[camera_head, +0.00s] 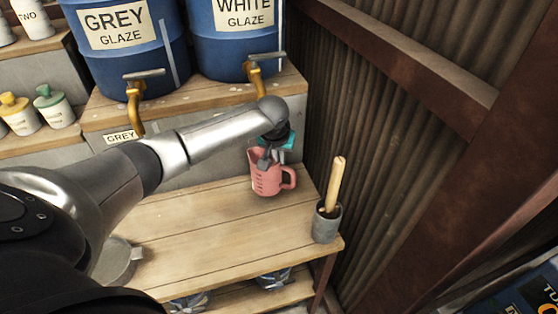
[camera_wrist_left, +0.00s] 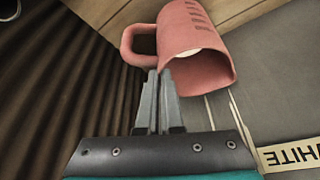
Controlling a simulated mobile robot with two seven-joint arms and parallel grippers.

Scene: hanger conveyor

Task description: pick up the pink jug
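The pink jug (camera_head: 268,182) appears upright near the back of the wooden table (camera_head: 190,235), its handle to the right. Whether its base touches the table is hard to tell. My left gripper (camera_head: 265,162) is at its rim from above. In the left wrist view, the jug (camera_wrist_left: 190,35) is just beyond the fingertips, its open mouth partly facing the camera. My left gripper's fingers (camera_wrist_left: 158,75) are close together with the jug's rim wall between their tips. My right gripper is not in view.
A grey cup with a wooden-handled tool (camera_head: 327,222) stands at the table's right edge. Blue glaze barrels with brass taps (camera_head: 255,75) stand on a ledge behind. A corrugated wall (camera_head: 390,150) rises close on the right. The table's middle is clear.

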